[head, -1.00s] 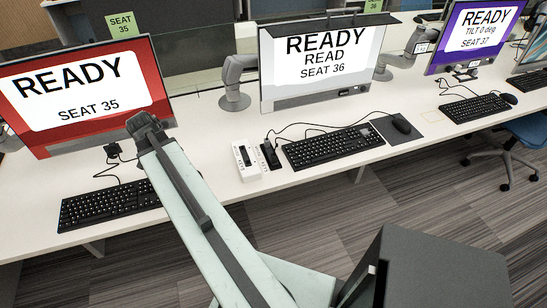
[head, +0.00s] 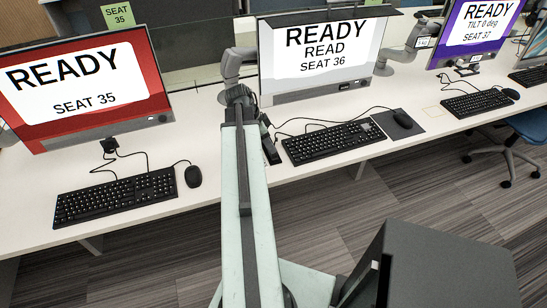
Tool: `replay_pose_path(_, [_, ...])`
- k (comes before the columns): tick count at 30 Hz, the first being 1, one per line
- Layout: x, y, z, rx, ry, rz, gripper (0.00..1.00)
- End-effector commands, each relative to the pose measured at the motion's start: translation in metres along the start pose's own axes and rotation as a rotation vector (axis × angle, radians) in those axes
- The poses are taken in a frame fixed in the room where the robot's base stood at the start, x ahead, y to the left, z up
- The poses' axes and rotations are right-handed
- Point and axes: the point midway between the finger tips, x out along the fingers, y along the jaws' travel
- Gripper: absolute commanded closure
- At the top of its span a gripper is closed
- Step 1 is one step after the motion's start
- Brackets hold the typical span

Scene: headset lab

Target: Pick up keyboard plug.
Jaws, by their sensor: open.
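My gripper (head: 238,94) is at the far end of my raised arm, in front of the lower left of the Seat 36 monitor. Its fingers are small and seen from behind, with nothing visible between them. I cannot pick out the keyboard plug with certainty. The Seat 36 keyboard (head: 333,141) has a dark cable running behind it, toward a black upright block (head: 270,150) just right of my arm. My arm partly hides this block. At Seat 35, a small black connector block (head: 109,146) with cables sits below the monitor, behind the keyboard (head: 116,197).
The Seat 36 monitor (head: 320,62) and its grey arm stand close to my gripper. The Seat 35 monitor (head: 85,88) is at left, with a black mouse (head: 193,175) in front. Another mouse (head: 402,119) lies on a dark mat. Bare white desk (head: 195,125) lies left of my arm.

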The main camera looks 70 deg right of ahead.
Motion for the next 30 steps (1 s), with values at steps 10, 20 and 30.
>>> replay_pose_path(10, [0.052, 0.005, 0.001, -0.001, 0.000, 0.000, 0.51])
replay_pose_path(20, [0.049, 0.005, -0.001, -0.002, 0.000, -0.001, 0.79])
replay_pose_path(30, [0.049, 0.005, -0.001, -0.003, 0.000, -0.001, 1.00])
